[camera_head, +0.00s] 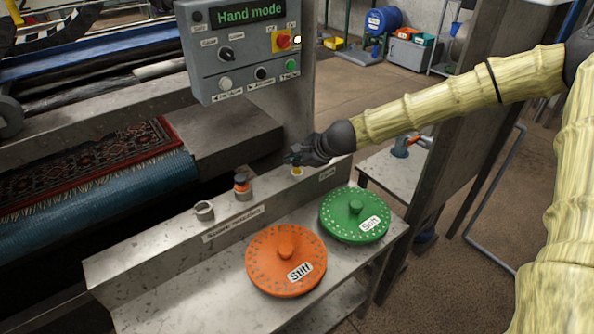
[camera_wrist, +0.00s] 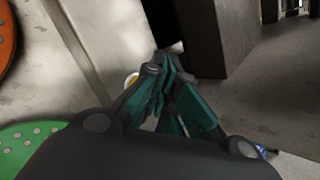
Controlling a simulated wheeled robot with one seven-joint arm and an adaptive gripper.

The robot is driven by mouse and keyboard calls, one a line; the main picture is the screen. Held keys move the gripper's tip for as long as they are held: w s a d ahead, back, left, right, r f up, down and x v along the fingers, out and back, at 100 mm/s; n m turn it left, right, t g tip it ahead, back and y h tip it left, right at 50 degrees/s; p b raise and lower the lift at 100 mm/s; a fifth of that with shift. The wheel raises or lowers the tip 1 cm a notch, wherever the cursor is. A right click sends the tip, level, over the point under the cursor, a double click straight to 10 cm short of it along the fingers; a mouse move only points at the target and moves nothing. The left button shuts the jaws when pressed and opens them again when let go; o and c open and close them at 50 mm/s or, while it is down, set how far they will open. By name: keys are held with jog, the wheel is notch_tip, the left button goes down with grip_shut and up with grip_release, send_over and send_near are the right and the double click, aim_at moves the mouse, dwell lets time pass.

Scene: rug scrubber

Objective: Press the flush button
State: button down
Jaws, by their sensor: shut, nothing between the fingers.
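A small yellow button (camera_head: 297,172) in a pale ring sits on the grey metal ledge, beside a small label (camera_head: 327,173) too blurred to read. It also shows in the wrist view (camera_wrist: 131,80), partly hidden by my finger. My gripper (camera_head: 291,158) is shut and empty, with its fingertips just above and beside the button in the head view. In the wrist view my gripper's fingers (camera_wrist: 168,68) come together to the right of the button. I cannot tell whether they touch it or the ledge.
An orange "Stiff" disc (camera_head: 270,270) and a green "Soft" disc (camera_head: 340,228) lie on the metal shelf. An orange-topped fitting (camera_head: 241,184) and an empty ring (camera_head: 204,210) stand along the ledge. A control box (camera_head: 245,50) reading "Hand mode" hangs above, behind my gripper.

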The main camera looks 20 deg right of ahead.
aim_at(295, 172)
jog(key=shift+f, duration=0.15)
jog(key=shift+f+b, duration=0.3)
dwell(0.3)
jog(key=shift+f+b, duration=0.35)
jog(key=shift+f, duration=0.1)
dwell(0.8)
jog(key=shift+r, duration=0.2)
jog(key=shift+r+p, duration=0.65)
jog(key=shift+p, duration=0.1)
jog(key=shift+r, duration=0.1)
jog(key=shift+r+p, duration=2.2)
jog(key=shift+r, duration=0.25)
